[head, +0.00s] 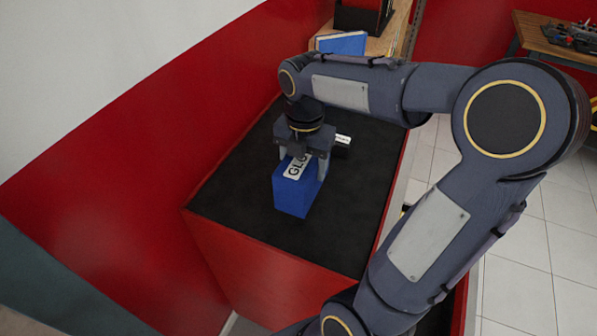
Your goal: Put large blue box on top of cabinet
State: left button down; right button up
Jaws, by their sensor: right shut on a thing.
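The large blue box (291,196) has a white label with dark letters on its upper face. It is at the black top of the red cabinet (330,241); I cannot tell whether its underside touches the surface. My right gripper (304,162) points down from above and is shut on the blue box, a finger on each side of it. The gripper and wrist hide the box's far part. My left gripper is not in view.
A small dark item with a white label (343,139) is behind the gripper on the cabinet top. A wooden shelf (378,44) with a blue item (342,43) stands beyond. A red and white wall borders the left. A wooden table (545,38) is at the far right.

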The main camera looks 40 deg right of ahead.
jog(key=shift+w+a+f, duration=0.15)
jog(key=shift+w+f, duration=0.25)
jog(key=shift+f, duration=0.15)
jog(key=shift+w+a+f, duration=0.1)
jog(key=shift+w+f, duration=0.05)
jog(key=shift+f, duration=1.6)
jog(key=shift+f, duration=0.2)
jog(key=o, duration=1.2)
